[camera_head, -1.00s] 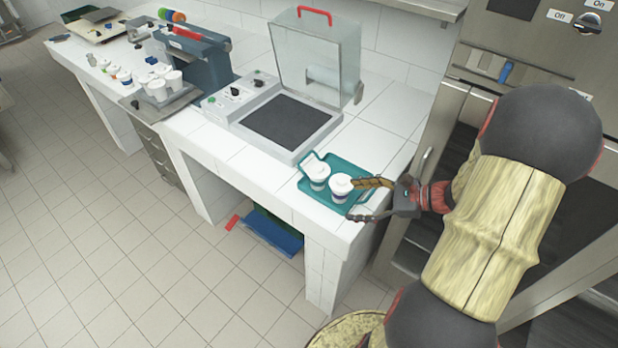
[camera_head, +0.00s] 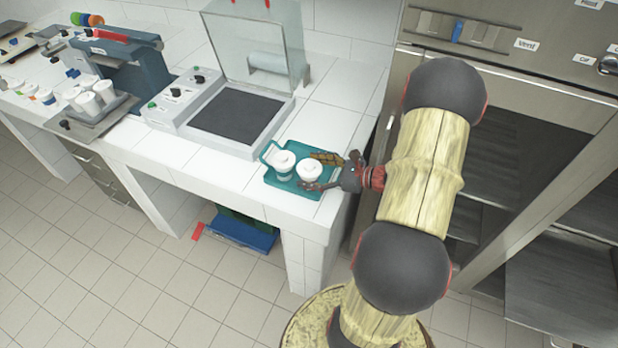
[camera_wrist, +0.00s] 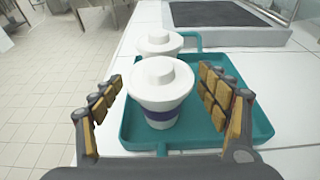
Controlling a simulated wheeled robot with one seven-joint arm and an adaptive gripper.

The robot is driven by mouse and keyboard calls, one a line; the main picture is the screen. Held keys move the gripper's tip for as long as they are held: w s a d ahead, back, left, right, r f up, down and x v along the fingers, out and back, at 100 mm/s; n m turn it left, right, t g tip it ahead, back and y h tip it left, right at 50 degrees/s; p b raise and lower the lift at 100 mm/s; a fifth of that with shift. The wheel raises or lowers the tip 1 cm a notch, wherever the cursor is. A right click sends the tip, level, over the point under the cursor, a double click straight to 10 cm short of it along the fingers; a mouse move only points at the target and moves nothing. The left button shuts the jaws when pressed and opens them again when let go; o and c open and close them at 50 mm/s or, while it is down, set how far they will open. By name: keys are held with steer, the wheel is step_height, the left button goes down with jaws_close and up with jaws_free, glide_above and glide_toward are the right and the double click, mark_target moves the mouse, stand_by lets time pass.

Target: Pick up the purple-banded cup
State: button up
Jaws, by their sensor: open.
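The purple-banded cup (camera_wrist: 161,96) is white with a lid and stands upright on the teal tray (camera_wrist: 132,142). In the wrist view it sits between the two fingers of my gripper (camera_wrist: 157,98), with a gap on each side. In the head view, my gripper (camera_head: 322,172) is open around the near cup (camera_head: 309,171), and its band is hidden there. A second white lidded cup (camera_wrist: 158,40) stands just behind it in the wrist view. It also shows to the left on the tray in the head view (camera_head: 284,163).
A sealing machine (camera_head: 240,118) with a raised clear cover (camera_head: 256,45) stands behind the tray. The tall steel oven (camera_head: 515,130) is to the right. More white cups (camera_head: 88,104) stand at a blue-grey machine further left. White counter tiles (camera_head: 328,120) are clear behind the tray.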

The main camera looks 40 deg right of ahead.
steer(key=shift+w+a, duration=0.1)
steer(key=shift+w, duration=0.15)
steer(key=shift+c, duration=0.8)
steer(key=c, duration=1.1)
steer(key=shift+c, duration=0.3)
